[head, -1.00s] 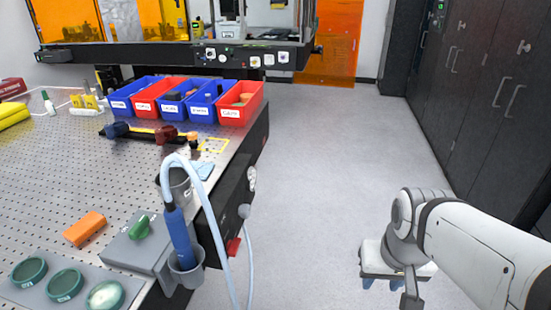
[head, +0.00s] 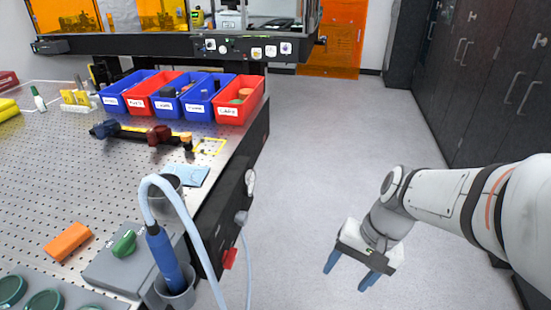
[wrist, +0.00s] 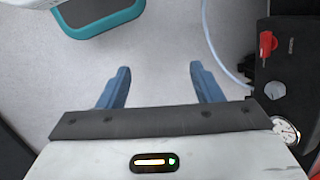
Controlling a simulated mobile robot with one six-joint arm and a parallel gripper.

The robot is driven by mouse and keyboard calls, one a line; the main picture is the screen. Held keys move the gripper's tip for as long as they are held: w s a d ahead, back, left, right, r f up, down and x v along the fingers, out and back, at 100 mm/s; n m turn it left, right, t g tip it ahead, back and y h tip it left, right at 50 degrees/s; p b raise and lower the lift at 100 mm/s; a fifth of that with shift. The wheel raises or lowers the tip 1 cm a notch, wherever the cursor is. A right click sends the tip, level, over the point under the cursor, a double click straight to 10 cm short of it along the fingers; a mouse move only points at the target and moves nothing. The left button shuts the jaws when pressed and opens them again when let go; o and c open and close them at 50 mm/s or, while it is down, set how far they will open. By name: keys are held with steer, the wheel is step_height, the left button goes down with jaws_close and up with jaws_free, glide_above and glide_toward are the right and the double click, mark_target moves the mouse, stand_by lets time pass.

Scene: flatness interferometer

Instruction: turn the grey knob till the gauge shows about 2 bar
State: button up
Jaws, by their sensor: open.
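The grey knob (head: 241,217) sits on the dark side panel of the bench, and it also shows in the wrist view (wrist: 275,90). The round white gauge (head: 250,182) is on the same panel, above the knob; in the wrist view the gauge (wrist: 286,130) lies at the right edge, too small to read. My gripper (head: 349,272) has two blue fingers, apart and empty, pointing down over the floor to the right of the panel. In the wrist view the open fingers (wrist: 160,70) have only floor between them, with the knob to their right.
A red handle (head: 230,259) sits on the panel below the knob. A pale hose (head: 200,225) loops from a blue tool in a grey holder (head: 177,290) at the bench edge. Coloured bins (head: 240,112) stand farther back. The floor (head: 330,150) between bench and dark cabinets is clear.

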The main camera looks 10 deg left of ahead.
steer(key=w+a+f+m+g+y, duration=0.3)
steer(key=w+a+m+y, duration=0.15)
steer(key=a, duration=0.45)
steer(key=m+t+y, duration=0.6)
steer(key=m+y, duration=0.4)
steer(key=m, duration=0.2)
glide_toward(247, 220)
steer(key=a, duration=0.9)
steer(key=shift+w+a+r+p, duration=0.1)
steer(key=shift+w+r+p, duration=0.15)
steer(key=shift+w+p, duration=0.1)
